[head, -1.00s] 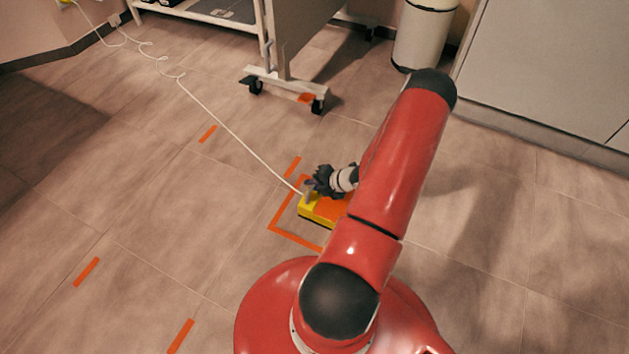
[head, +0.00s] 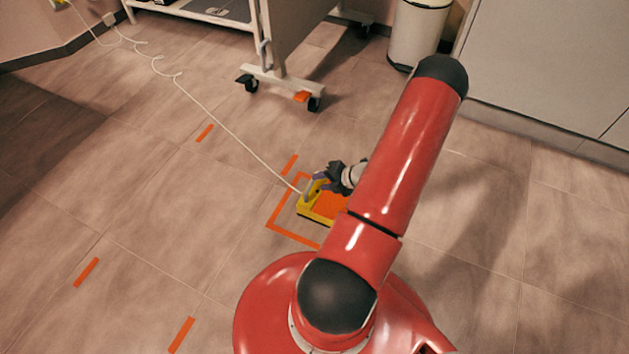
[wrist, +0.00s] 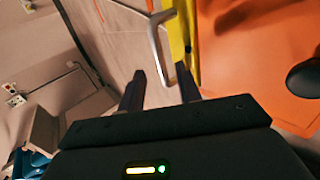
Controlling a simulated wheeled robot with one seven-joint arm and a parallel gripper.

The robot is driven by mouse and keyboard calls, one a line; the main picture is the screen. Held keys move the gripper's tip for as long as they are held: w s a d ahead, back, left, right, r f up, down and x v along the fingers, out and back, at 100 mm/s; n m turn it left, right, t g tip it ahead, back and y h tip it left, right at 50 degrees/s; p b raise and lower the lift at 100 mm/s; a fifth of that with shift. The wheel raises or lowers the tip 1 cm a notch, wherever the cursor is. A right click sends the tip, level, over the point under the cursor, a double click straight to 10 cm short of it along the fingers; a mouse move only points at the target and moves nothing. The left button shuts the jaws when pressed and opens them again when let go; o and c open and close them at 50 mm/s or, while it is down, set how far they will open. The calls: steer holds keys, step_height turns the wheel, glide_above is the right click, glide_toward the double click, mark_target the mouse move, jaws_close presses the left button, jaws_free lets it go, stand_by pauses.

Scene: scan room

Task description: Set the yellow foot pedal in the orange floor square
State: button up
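The yellow foot pedal (head: 306,210), with an orange top, sits on the floor. Its left and front edges lie inside the orange floor square (head: 284,235); my arm hides the right side of both. A pale handle stands at the pedal's left end. My gripper (head: 318,185) is beside this handle at the pedal's far left. In the wrist view, the two dark fingers (wrist: 161,72) are apart, with the lower end of the metal handle (wrist: 158,42) showing between the tips. The pedal's yellow edge (wrist: 179,30) and orange top (wrist: 260,60) are just ahead.
A white cable (head: 230,133) runs from the pedal to the wall at the back left. A wheeled cart (head: 282,82) and a white bin (head: 418,35) stand behind. Orange tape strips (head: 87,272) mark the floor, which is clear at left.

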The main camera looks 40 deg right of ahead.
steer(key=p+v, duration=0.1)
steer(key=v, duration=0.6)
steer(key=w+a+r+n+g+y, duration=0.1)
steer(key=w+a+r+n+g, duration=0.25)
steer(key=a+r+n, duration=0.7)
steer(key=w+a+r+n+g+y, duration=0.15)
steer(key=w+a+r+n, duration=0.4)
steer(key=r+n, duration=0.8)
steer(key=s+a+r+n+h, duration=0.3)
steer(key=s+a+r+n, duration=0.4)
steer(key=n, duration=0.6)
steer(key=s+a+r+n+t+h, duration=0.1)
steer(key=s+a+r+n+h, duration=0.2)
steer(key=s+a+r+n, duration=0.4)
step_height(320, 180, up, 2)
steer(key=n, duration=0.5)
steer(key=shift+s+a+n, duration=0.25)
steer(key=shift+a+n, duration=0.1)
steer(key=shift+n, duration=0.05)
steer(key=shift+r, duration=0.1)
